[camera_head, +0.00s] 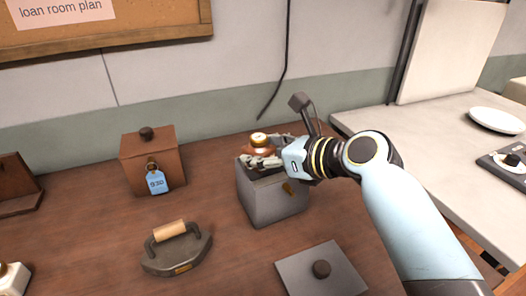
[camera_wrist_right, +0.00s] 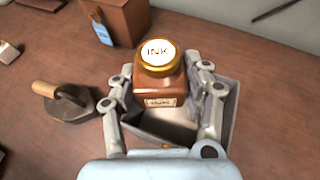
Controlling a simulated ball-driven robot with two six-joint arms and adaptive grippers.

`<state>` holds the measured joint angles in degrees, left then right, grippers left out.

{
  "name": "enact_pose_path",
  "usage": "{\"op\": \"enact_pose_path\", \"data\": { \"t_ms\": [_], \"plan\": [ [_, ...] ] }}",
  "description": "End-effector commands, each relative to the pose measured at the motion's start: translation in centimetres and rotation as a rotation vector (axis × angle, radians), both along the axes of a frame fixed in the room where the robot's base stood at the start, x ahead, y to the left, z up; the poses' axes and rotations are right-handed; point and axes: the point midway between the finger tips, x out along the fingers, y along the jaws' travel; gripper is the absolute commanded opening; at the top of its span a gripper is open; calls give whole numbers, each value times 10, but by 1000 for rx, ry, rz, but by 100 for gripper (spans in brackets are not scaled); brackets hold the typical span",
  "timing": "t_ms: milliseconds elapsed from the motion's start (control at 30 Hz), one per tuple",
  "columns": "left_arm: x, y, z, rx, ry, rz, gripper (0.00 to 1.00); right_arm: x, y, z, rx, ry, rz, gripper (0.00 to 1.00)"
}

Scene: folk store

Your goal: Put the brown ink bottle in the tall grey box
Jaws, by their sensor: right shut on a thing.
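The brown ink bottle (camera_head: 257,148) has a gold cap and a white INK label, clear in the right wrist view (camera_wrist_right: 158,92). My right gripper (camera_head: 262,161) is shut on it, with one finger on each side, and holds it upright over the open top of the tall grey box (camera_head: 273,206). The box's open inside shows below the bottle in the right wrist view (camera_wrist_right: 165,131). The fingers hide the bottle's lower part in the head view, and I cannot tell how far its base is inside the rim. My left gripper is not in view.
A grey lid (camera_head: 298,273) with a dark knob lies in front of the box. A brown box (camera_head: 140,171) with a blue tag stands to the left, and an iron (camera_head: 179,254) with a wooden handle lies front left. Bare tabletop separates them.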

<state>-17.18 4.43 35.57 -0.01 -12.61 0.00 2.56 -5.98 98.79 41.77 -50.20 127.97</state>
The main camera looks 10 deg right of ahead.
Motion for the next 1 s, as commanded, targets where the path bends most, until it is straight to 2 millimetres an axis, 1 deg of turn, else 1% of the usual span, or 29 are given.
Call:
{"op": "enact_pose_path", "data": {
  "t_ms": [267,300,467,733,867,933,1000],
  "plan": [
    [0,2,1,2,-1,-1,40,0,0,-9,0,1,0,11],
    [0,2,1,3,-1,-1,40,0,0,-9,-1,1,0,51],
    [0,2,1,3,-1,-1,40,0,0,-9,-1,1,0,72],
    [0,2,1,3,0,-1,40,0,0,-8,0,0,0,72],
    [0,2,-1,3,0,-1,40,0,0,4,-1,-3,0,72],
    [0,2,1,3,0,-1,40,-11,-9,7,-5,0,-1,72],
    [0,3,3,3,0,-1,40,-23,-18,13,-4,-1,-1,72]
  ]
}}
